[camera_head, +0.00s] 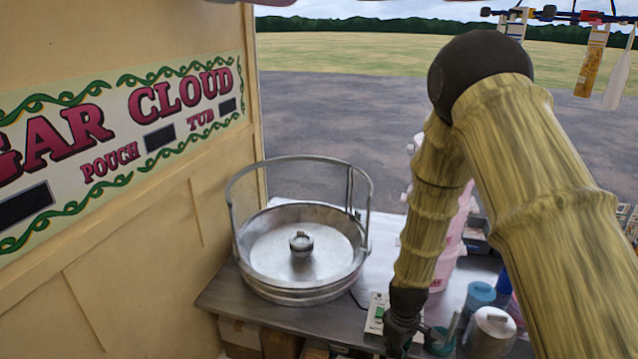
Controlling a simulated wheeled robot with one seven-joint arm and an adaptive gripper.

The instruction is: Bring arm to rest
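My arm, with a bamboo-like surface, rises from the lower right to a dark elbow at the upper middle right, then hangs down over the counter. My gripper (403,335) is the dark end of the arm near the bottom edge. It points down over the front of the counter, close to a small control box with a green switch (377,313). Its fingertips are small, dark and partly cut off by the frame, so I cannot tell whether they are open or shut, or whether they hold anything.
A round metal candy floss pan (300,290) with a raised hoop stands on the metal counter (215,297). Pink tubs (445,262) are partly behind my arm. Teal containers (481,294) and a metal canister (491,331) stand close right of my gripper. A sign wall (150,130) bounds the left.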

